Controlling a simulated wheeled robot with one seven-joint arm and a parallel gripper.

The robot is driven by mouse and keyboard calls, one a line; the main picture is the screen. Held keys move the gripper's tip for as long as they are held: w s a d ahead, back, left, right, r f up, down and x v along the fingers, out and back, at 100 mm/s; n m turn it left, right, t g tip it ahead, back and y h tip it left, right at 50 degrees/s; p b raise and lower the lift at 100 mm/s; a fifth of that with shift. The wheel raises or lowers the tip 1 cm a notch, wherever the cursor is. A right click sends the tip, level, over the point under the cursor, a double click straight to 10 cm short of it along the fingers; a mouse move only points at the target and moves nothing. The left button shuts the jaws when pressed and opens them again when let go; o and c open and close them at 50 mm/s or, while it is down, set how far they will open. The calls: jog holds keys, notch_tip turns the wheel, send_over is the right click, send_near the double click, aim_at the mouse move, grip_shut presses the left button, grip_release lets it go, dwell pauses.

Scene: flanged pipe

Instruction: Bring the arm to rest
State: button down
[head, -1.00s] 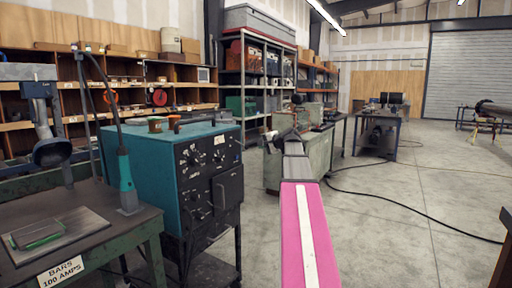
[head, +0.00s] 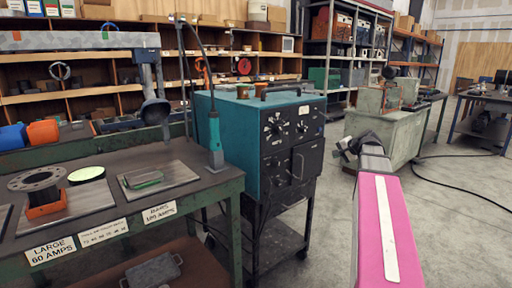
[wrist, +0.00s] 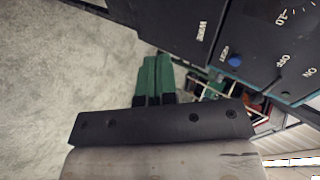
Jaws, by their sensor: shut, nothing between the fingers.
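My arm reaches forward at the right of the head view, its pink link with a white stripe leading to a grey part. My gripper (head: 345,150) is at the far end, dark and small there, over the floor to the right of the teal and black welding machine (head: 262,145). In the wrist view, the two green fingers of my gripper (wrist: 155,75) lie side by side, shut and empty. The black panel of a machine (wrist: 245,45) fills the upper right of that view, close beyond the fingers. Contact with it cannot be told.
A green workbench (head: 200,195) at left bears a grey flange ring (head: 36,179), an orange holder (head: 46,203) and plates. A torch (head: 214,140) stands at its right end. A pale green cabinet (head: 385,135) stands beyond my gripper. Open concrete floor (head: 455,220) lies at right.

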jog(key=s+a+f+n+g+h, duration=0.1)
jog(key=s+a+f+g, duration=0.1)
jog(key=s+a+f, duration=0.3)
jog(key=a+f+n+g, duration=0.1)
jog(key=a+f+n, duration=0.15)
jog(key=f, duration=0.55)
jog(key=s+a+f+n+g+h, duration=0.1)
jog(key=s+a+f+g, duration=0.1)
jog(key=s+a+f, duration=0.3)
jog(key=s+a+f+n+g+h, duration=0.1)
jog(key=s+a+f+n+g, duration=0.1)
jog(key=s+f, duration=0.4)
jog(key=s+a+f+n+g+h, duration=0.2)
jog(key=s+f, duration=0.4)
jog(key=f, duration=0.3)
jog(key=shift+a+f+n+h, duration=0.3)
jog(key=shift+a+n, duration=0.25)
jog(key=shift+a, duration=0.3)
